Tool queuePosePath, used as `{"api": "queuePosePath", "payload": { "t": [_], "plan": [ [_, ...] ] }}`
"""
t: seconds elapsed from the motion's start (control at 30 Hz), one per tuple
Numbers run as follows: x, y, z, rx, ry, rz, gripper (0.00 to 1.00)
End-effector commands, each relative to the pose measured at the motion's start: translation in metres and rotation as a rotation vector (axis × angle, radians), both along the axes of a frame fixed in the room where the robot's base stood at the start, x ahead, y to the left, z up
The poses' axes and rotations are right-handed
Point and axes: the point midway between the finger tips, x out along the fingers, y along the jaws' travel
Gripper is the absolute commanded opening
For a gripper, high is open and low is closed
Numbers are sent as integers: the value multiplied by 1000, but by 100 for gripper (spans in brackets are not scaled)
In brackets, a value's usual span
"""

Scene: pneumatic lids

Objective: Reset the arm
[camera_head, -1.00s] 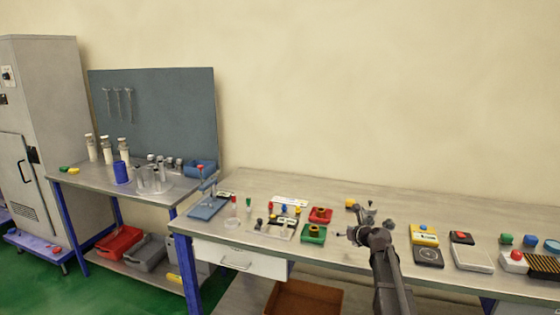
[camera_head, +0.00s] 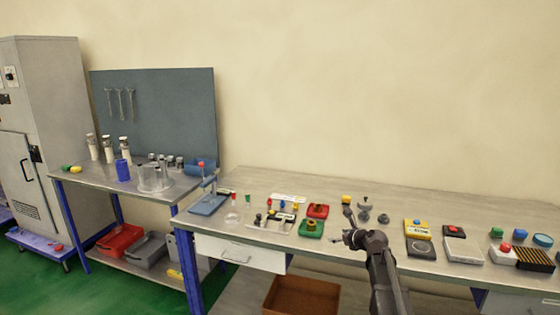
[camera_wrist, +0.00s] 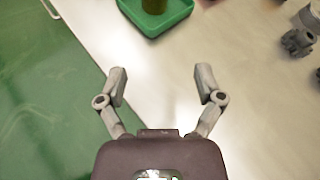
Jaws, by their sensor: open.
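Grey metal parts (camera_head: 365,216) stand on the bench right of the gripper. They also show at the right of the wrist view (camera_wrist: 298,42).
A yellow box (camera_head: 422,233) and other devices stand to the right. The wrist view shows the bench edge with green floor beyond.

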Motion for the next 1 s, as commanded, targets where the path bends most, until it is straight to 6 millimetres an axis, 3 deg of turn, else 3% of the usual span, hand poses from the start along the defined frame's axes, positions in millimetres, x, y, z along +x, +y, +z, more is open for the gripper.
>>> {"api": "queuePosePath", "payload": {
  "t": [0.37,0.7,1.0],
  "plan": [
    [-43,26,-13,-300,-28,226,86],
    [-125,54,-36,-782,-83,693,86],
    [-204,61,-52,-1136,-138,1184,86]
  ]
}}
